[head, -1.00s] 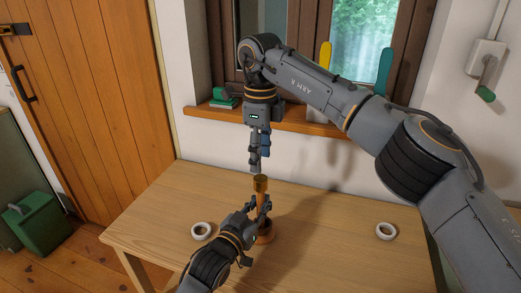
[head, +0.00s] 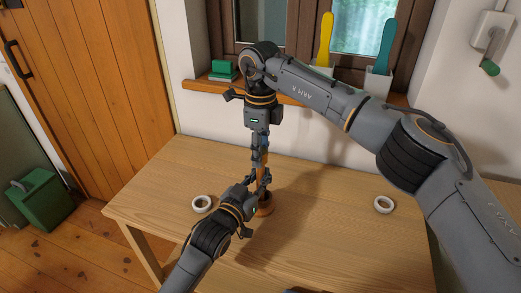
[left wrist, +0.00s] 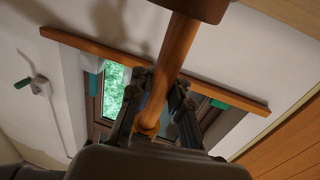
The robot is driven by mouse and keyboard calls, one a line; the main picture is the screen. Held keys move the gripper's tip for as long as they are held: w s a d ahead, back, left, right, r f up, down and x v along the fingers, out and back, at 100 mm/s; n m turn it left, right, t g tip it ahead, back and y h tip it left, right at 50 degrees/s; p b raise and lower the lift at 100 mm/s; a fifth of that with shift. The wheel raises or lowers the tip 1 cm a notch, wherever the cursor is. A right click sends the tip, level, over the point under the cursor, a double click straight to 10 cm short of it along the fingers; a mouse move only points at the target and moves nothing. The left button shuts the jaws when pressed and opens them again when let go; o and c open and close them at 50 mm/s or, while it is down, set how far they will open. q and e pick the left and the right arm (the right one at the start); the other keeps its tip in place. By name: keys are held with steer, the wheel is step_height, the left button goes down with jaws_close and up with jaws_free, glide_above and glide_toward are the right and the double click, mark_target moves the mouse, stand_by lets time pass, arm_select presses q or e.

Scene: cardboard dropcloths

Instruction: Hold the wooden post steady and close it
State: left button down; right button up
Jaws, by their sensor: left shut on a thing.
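The wooden post (head: 262,158) stands upright on a round brown base (head: 265,208) on the table. My left gripper (head: 260,184) is shut on the post's lower part, just above the base. In the left wrist view the post (left wrist: 174,65) runs between the left fingers (left wrist: 155,95), and its base (left wrist: 195,8) is at the top edge. My right gripper (head: 259,160) points straight down at the top of the post, its fingers overlapping it in the head view. The fingers hide the post's top. Whether they grip it cannot be seen.
The rest of the wooden table (head: 320,215) is clear. The window sill (head: 205,91) behind holds a green block (head: 223,69) and pale cups with yellow and teal tools.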

jaws_close()
steer(key=o, duration=0.8)
jaws_free()
steer(key=shift+o, duration=0.2)
step_height(320, 180, up, 12)
arm_select(q)
steer(key=c, duration=1.2)
jaws_free()
steer(key=shift+o, duration=0.2)
